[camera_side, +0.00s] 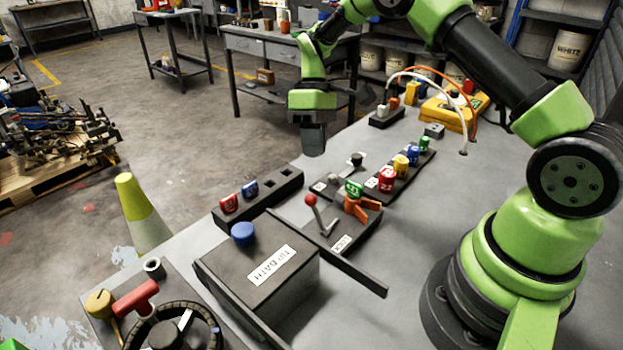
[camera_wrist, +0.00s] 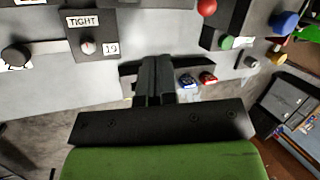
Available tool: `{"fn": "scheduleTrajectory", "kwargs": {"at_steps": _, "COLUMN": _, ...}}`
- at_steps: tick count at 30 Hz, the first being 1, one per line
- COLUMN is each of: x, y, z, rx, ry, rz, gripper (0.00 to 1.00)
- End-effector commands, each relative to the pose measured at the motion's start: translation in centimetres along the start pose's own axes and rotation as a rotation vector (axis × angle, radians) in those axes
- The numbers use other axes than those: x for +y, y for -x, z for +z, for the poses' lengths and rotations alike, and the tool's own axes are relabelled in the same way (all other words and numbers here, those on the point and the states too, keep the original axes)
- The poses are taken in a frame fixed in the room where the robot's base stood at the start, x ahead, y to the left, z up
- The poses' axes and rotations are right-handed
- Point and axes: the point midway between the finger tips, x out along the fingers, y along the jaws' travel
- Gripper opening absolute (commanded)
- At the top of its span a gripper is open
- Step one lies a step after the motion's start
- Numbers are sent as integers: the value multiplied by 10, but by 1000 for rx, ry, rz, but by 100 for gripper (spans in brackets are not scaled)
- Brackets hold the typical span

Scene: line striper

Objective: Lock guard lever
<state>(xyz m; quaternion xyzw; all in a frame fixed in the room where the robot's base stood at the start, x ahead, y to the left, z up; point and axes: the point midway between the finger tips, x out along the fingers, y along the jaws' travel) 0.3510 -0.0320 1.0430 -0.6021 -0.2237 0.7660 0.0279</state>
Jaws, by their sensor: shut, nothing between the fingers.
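The guard lever (camera_side: 320,222) is a grey rod with a red ball knob (camera_side: 311,200), tilted up and to the left in the side view. It stands on a dark base plate (camera_side: 365,222) with a white LOCK label (camera_side: 341,243). An orange bracket (camera_side: 358,208) with a green tag sits at the plate's far side. My gripper (camera_side: 313,142) is shut and empty, high above the bench's left edge, apart from the lever. The wrist view shows its closed fingers (camera_wrist: 155,82). A red ball (camera_wrist: 207,6), probably the lever knob, is cut by that view's top edge.
A dark rack (camera_side: 280,189) with red and blue caps lies left of the lever. A row of coloured caps (camera_side: 400,168) lies behind. Bare bench is at right.

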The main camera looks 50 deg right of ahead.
Motion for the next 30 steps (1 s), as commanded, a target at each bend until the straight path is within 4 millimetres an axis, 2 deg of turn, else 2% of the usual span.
{"fn": "scheduleTrajectory", "kwargs": {"at_steps": 1, "x": -1, "y": -13, "z": 1, "rx": -7, "ry": 1, "rz": -4, "gripper": 0}}
{"fn": "scheduleTrajectory", "kwargs": {"at_steps": 6, "x": -1, "y": -49, "z": 1, "rx": -6, "ry": 0, "rz": -3, "gripper": 0}}
{"fn": "scheduleTrajectory", "kwargs": {"at_steps": 15, "x": -32, "y": -56, "z": 10, "rx": -1, "ry": 1, "rz": 1, "gripper": 0}}
{"fn": "scheduleTrajectory", "kwargs": {"at_steps": 30, "x": -36, "y": -58, "z": 12, "rx": 2, "ry": 0, "rz": 3, "gripper": 0}}
